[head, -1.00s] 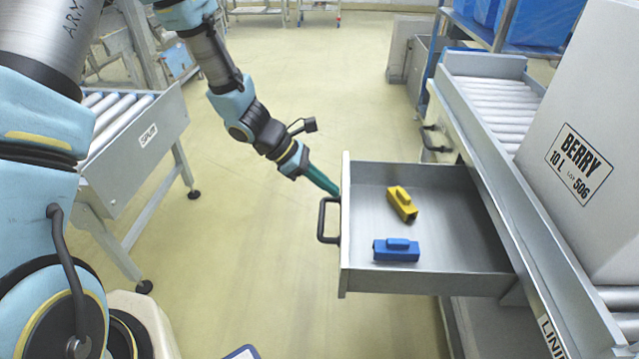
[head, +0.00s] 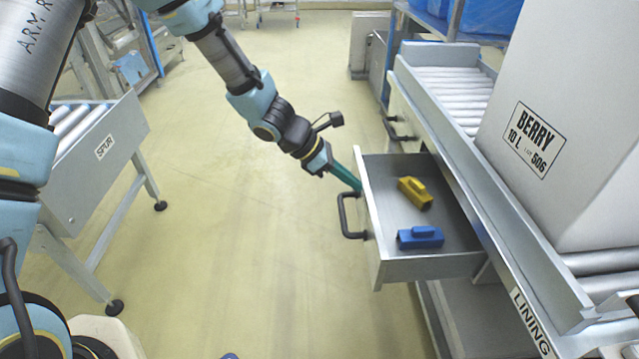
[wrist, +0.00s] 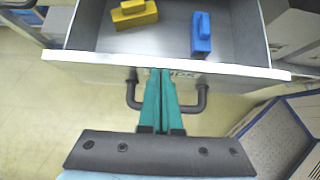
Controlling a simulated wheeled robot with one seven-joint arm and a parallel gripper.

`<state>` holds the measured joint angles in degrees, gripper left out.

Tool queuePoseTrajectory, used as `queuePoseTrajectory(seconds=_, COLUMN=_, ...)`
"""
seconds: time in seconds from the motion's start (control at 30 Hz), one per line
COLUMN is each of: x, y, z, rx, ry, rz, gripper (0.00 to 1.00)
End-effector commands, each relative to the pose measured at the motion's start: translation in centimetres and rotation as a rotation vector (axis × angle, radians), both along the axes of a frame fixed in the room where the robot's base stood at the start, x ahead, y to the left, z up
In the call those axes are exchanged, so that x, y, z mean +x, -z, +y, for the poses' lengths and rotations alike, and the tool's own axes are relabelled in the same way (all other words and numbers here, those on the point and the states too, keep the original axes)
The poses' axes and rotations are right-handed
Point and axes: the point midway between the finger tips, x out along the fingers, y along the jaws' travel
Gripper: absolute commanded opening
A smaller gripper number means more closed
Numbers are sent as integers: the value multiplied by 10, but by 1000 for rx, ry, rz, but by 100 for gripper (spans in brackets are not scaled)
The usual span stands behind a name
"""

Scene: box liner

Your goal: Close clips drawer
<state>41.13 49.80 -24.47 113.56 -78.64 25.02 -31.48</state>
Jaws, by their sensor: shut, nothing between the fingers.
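The clips drawer (head: 375,232) is a grey metal drawer standing partly out from under the roller conveyor, with a dark bar handle on its front. It holds a yellow clip (head: 415,193) and a blue clip (head: 420,238). My gripper (head: 354,184) has teal fingers, shut and empty, with the tips at the drawer front beside the handle (head: 345,215). In the wrist view the fingers (wrist: 162,80) reach the front panel (wrist: 110,70) between the two handle posts, covering part of its lettering. I cannot tell how firmly they touch.
A large white box marked BERRY (head: 560,130) stands on the lining conveyor (head: 515,260) above the drawer. Another closed drawer handle (head: 397,130) is farther back. A spur conveyor (head: 105,150) stands at left. The floor (head: 240,230) between is clear.

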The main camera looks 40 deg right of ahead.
Motion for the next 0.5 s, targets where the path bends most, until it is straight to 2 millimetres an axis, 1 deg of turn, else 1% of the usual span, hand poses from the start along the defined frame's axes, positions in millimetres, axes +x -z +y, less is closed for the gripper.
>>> queuePoseTrajectory(seconds=0.03, x=-12, y=1, z=-12, rx=-2, ry=6, rz=1, gripper=0)
queuePoseTrajectory(seconds=0.2, x=-41, y=0, z=-47, rx=0, ry=5, rz=1, gripper=0)
queuePoseTrajectory(seconds=0.3, x=-56, y=-1, z=-66, rx=0, ry=4, rz=1, gripper=0)
queuePoseTrajectory(seconds=0.5, x=-80, y=-2, z=-96, rx=1, ry=2, rz=0, gripper=0)
